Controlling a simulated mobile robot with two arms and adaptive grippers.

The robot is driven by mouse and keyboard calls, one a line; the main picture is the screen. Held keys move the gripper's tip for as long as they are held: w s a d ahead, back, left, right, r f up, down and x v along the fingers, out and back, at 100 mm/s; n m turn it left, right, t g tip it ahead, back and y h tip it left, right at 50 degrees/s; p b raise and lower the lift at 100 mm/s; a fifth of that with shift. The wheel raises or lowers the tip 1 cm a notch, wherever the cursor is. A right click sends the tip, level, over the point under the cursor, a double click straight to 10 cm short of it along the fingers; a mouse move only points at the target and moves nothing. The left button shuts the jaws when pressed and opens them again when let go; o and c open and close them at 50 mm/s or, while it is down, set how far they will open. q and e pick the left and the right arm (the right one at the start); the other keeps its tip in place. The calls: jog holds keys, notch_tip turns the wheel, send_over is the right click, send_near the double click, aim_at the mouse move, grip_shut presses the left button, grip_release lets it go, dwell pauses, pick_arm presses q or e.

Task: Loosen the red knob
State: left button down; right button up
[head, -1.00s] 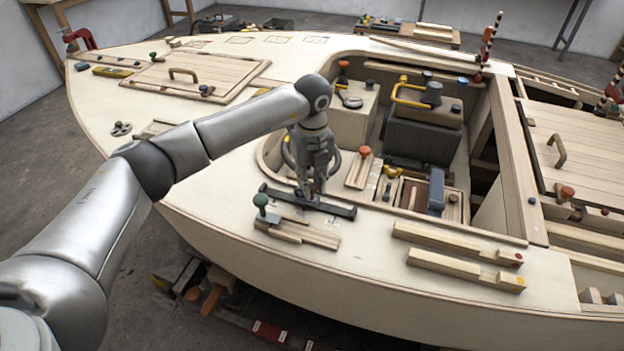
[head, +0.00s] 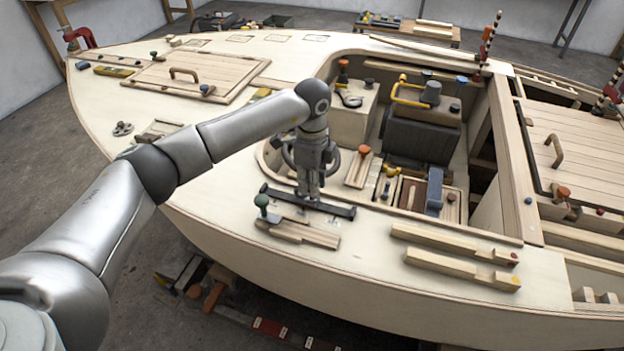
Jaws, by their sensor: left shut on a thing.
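My left gripper (head: 308,196) points straight down at the middle of a dark flat bar (head: 338,209) on the pale deck, beside the cockpit's front-left corner. It is shut on the red knob at the bar's middle. The fingers hide the knob now; a bit of red showed between them earlier. The bar lies flat and runs slantwise, with both ends visible past the fingers. My right gripper is not in view.
An orange-topped knob (head: 364,150) stands to the right of the gripper, near the cockpit rim. Two wooden rails (head: 455,241) lie on the deck to the right.

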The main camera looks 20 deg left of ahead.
pick_arm(q)
jog(key=shift+s+f+n, duration=0.1)
jog(key=shift+f+n, duration=0.05)
jog(key=shift+n, duration=0.25)
jog(key=c, duration=1.2)
grip_release()
jog(key=shift+c, duration=0.2)
notch_tip(320, 180, up, 12)
